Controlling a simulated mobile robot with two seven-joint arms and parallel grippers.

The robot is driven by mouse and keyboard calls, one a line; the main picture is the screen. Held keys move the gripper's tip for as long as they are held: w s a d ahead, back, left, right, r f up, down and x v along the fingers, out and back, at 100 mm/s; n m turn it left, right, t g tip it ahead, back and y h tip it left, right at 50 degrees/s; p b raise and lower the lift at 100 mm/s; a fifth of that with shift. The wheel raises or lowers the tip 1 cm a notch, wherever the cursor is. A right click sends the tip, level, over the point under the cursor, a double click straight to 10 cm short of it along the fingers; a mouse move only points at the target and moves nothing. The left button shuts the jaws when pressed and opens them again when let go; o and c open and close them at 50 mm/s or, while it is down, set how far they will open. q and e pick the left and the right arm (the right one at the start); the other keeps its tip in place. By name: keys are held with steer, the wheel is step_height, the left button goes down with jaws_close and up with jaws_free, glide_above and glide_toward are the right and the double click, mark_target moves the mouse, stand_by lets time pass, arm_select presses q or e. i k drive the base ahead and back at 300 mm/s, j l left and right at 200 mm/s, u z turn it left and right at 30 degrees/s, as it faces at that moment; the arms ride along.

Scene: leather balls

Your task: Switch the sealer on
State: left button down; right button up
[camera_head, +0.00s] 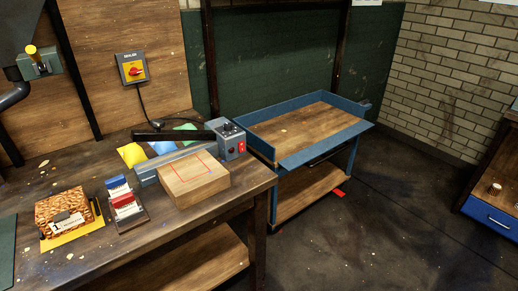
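A sealer stands at the back of the wooden workbench, with a long grey base (148,177), a raised-looking black bar (170,135) and a blue-grey control box (229,140) at its right end. A red switch (241,147) is on the front of the box; its position is too small to tell. A wall switch (132,69) with a red knob on a yellow plate hangs on the wood panel, its label too small to read surely. A black cable (143,106) runs from it down behind the sealer. Neither of my grippers is in view.
A wooden block (194,181) with red outline marks stands before the sealer. Coloured bags (131,155), a card holder (124,203) and a woven box (64,210) sit left on the bench (160,249). A blue-rimmed cart (320,148) stands right; floor beyond is mostly clear.

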mark_target(241, 147)
steer(key=i+l, duration=0.15)
steer(key=l, duration=0.25)
steer(key=i+l+u, duration=0.1)
steer(key=l, duration=0.3)
steer(key=i+l+u, duration=0.1)
steer(key=i+l, duration=0.15)
steer(key=l, duration=0.15)
steer(key=i+l, duration=0.1)
steer(key=l, duration=0.35)
steer(key=i+l+u, duration=0.1)
steer(key=l, duration=0.3)
steer(key=i+l, duration=0.15)
steer(key=l, duration=0.3)
steer(key=i+j+u, duration=0.05)
